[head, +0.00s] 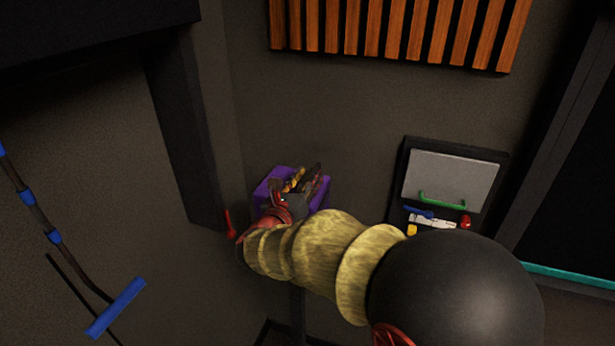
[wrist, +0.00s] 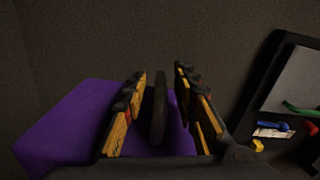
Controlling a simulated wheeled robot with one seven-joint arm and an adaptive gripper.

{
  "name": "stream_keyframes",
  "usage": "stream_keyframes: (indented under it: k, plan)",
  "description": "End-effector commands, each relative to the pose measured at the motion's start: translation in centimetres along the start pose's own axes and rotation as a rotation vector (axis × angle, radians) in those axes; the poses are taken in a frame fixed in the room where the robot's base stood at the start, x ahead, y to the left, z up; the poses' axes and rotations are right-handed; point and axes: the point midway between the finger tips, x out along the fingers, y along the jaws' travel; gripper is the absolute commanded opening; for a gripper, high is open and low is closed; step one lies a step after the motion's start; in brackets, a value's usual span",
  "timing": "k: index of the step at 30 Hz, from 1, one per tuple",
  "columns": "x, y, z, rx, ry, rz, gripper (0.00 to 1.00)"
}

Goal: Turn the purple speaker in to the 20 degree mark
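The purple speaker (head: 272,179) is a box near the wall, largely hidden behind my arm and gripper in the head view. Its purple top fills the lower left of the wrist view (wrist: 70,125). My gripper (head: 304,176) is over the speaker. In the wrist view the yellow-and-black fingers (wrist: 160,73) stand apart. A thin dark upright plate (wrist: 158,108) shows between them, closer to the left finger; I cannot tell whether it touches or is part of the speaker. No degree marks can be made out.
A dark panel with a grey plate (head: 450,178), green handle (head: 442,201) and small coloured parts is on the wall to the right. Orange slats (head: 395,30) hang above.

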Motion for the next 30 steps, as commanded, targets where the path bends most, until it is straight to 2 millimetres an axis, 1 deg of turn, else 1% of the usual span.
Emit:
stream_keyframes:
  k: [6,21,30]
  plan:
    - [0.02,0.00,0.04,0.000,0.000,0.000,0.28]
    - [-0.01,0.00,0.03,0.000,0.000,0.000,0.00]
    - [-0.02,0.00,0.03,0.000,0.000,0.000,0.00]
